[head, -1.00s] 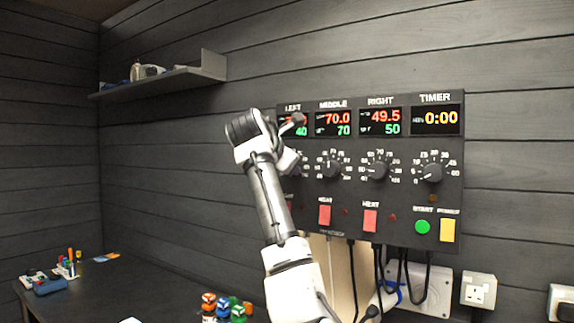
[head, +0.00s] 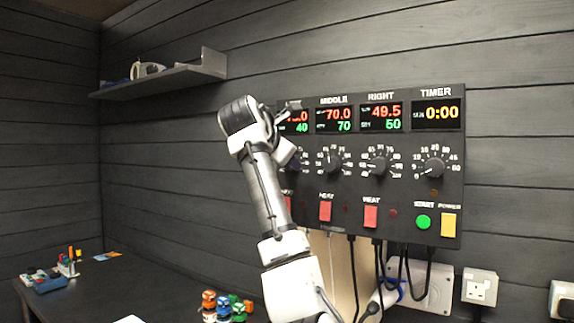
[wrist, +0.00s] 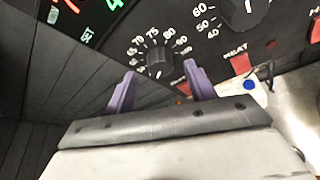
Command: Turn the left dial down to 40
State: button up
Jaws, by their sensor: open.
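The left dial (wrist: 160,60) is a dark knob with a white number scale, seen in the wrist view ahead of my fingertips. My gripper (wrist: 160,86) is open, with one purple finger on each side of the dial in the picture. I cannot tell whether the fingers touch it. In the head view my arm hides most of the left dial. The left display (head: 295,126) reads green 40 below partly covered red digits. In the wrist view this display (wrist: 85,20) shows at the upper left, cut off.
The middle dial (head: 333,161), right dial (head: 378,164) and timer dial (head: 432,167) are to the right on the dark panel (head: 400,205). Red heat switches (head: 325,211), a green start button (head: 423,222) and a yellow power switch (head: 448,225) sit below. Cables hang underneath.

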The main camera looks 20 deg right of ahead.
jog(key=b+v, duration=0.3)
jog(key=v, duration=0.8)
jog(key=shift+s+a, duration=0.1)
jog(key=shift+s, duration=0.05)
